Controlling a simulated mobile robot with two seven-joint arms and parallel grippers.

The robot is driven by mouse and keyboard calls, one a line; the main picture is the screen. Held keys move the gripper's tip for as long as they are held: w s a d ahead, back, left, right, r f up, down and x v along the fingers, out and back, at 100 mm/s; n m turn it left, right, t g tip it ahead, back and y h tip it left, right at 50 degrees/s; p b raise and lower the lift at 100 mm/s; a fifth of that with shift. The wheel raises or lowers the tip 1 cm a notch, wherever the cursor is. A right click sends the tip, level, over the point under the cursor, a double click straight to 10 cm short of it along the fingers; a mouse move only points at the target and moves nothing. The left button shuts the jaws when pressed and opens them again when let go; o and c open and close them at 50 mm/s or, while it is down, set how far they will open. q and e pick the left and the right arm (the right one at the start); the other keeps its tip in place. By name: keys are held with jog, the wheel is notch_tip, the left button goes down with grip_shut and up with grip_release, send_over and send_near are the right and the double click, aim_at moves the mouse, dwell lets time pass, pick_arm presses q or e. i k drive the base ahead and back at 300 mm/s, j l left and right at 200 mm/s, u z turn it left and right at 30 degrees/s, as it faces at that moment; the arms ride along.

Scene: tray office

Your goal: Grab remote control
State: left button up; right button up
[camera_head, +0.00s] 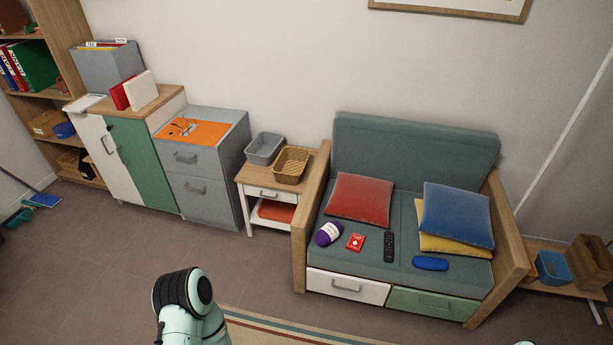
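A black remote control (389,246) lies on the grey seat of the sofa (355,262), near the middle of its front part. A red card pack (355,242) lies to its left and a blue case (430,263) to its right. Nothing covers the remote. Part of one of my arms shows at the bottom, left of centre, well short of the sofa, but no gripper can be seen on it. Neither my left nor my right gripper is in view.
A purple yarn ball (328,234) and red, blue and yellow cushions share the seat. Wooden armrests flank it. A side table with two baskets (291,165) stands left of the sofa. The floor before the sofa is clear apart from a striped rug (290,330).

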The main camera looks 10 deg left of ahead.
aim_at(388, 255)
jog(key=i+l+u, duration=0.35)
jog(key=i, duration=0.15)
jog(key=i+l+u, duration=0.7)
jog(key=i+l, duration=0.15)
jog(key=l, duration=0.25)
